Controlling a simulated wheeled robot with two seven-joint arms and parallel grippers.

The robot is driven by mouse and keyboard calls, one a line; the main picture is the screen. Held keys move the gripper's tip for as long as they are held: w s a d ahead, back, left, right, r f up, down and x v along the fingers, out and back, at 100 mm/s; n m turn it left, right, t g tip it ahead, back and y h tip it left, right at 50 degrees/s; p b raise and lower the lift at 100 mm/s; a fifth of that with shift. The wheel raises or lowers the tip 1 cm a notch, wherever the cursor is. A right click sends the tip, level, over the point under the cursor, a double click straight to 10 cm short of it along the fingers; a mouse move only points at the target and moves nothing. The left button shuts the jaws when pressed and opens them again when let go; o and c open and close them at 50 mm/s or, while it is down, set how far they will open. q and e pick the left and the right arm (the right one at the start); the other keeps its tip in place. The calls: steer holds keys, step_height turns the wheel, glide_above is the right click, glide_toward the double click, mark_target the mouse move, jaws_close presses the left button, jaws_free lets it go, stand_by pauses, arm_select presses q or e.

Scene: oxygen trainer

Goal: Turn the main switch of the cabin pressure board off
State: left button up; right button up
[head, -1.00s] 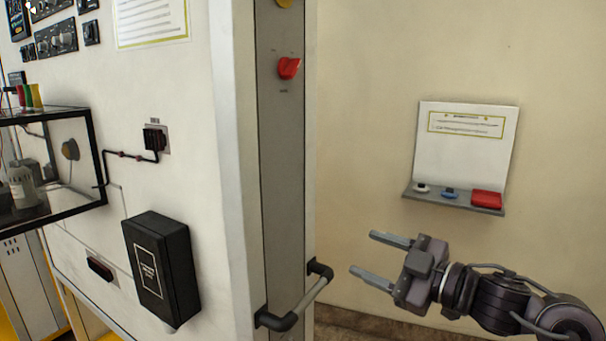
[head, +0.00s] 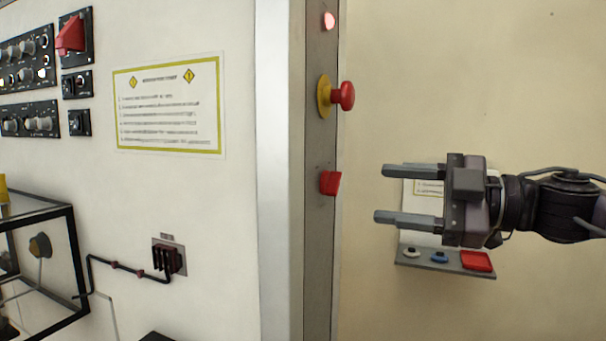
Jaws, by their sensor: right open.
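A red rotary switch (head: 330,183) sits on the grey side strip of the white board (head: 200,200), below a red mushroom button (head: 345,96) on a yellow collar. A second red switch (head: 72,36) is on a black plate at the board's upper left. I cannot read labels to tell which is the main switch. My right gripper (head: 380,193) is open and empty, its fingers pointing left, to the right of the rotary switch and apart from it in the picture. My left gripper is not in view.
Black knob panels (head: 28,60), a notice (head: 169,105) and a socket with a cable (head: 168,257) are on the board. A wall shelf (head: 446,262) with small items is behind my right gripper. A black-framed case (head: 72,250) juts out at left.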

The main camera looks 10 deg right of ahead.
mark_target(332, 183)
steer(key=p+x, duration=0.4)
steer(key=x, duration=0.3)
steer(key=shift+r, duration=0.2)
steer(key=shift+a, duration=0.1)
steer(key=shift+c, duration=0.5)
steer(key=shift+w, duration=0.1)
steer(key=c, duration=0.9)
